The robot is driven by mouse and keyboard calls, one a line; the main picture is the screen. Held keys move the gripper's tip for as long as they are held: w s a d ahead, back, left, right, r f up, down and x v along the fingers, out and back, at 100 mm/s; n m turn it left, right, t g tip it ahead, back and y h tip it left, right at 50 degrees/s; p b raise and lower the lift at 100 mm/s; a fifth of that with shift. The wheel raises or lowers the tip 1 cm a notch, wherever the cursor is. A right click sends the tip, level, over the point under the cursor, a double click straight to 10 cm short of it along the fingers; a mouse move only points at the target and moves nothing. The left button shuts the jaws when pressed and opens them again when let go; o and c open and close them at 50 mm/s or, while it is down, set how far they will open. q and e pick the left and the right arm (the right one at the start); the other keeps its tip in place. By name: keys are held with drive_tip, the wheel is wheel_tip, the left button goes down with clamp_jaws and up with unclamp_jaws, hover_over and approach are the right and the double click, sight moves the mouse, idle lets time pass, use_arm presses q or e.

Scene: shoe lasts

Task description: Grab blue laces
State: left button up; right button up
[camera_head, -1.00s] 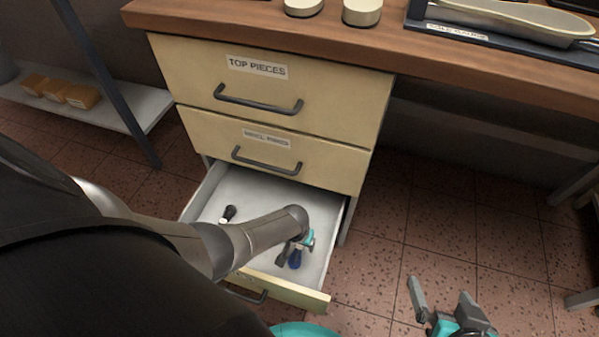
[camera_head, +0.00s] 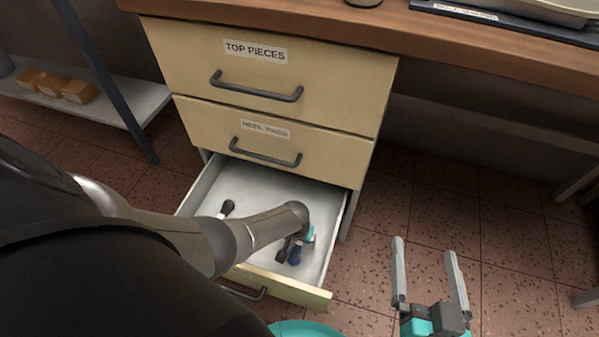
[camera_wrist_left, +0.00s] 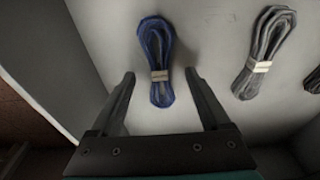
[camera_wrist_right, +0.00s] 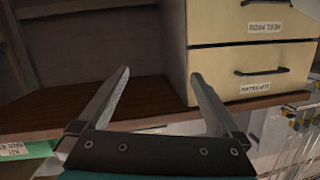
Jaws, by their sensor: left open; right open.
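The blue laces (camera_wrist_left: 156,52) are a looped bundle with a pale band, lying on the drawer floor. In the head view the blue bundle (camera_head: 295,254) is partly seen beside my left gripper (camera_head: 290,247). In the left wrist view my left gripper (camera_wrist_left: 160,85) is open, with the lower end of the blue bundle between its fingertips. The fingers do not visibly touch it. A grey lace bundle (camera_wrist_left: 264,50) lies to the right. My right gripper (camera_head: 426,250) is open and empty above the floor, right of the drawer.
The open bottom drawer (camera_head: 319,292) has raised walls around my left gripper. A dark bundle (camera_head: 227,208) lies at its left side. Closed drawers labelled TOP PIECES (camera_head: 256,52) and another below stand above it. Open tiled floor lies to the right.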

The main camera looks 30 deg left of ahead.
use_arm(q)
drive_tip(key=shift+f+b, duration=0.3)
drive_tip(key=shift+f, duration=0.15)
use_arm(e)
drive_tip(key=shift+s+a+r+t, duration=0.3)
drive_tip(key=shift+s+r+t, duration=0.15)
drive_tip(key=shift+t, duration=0.35)
use_arm(q)
clamp_jaws()
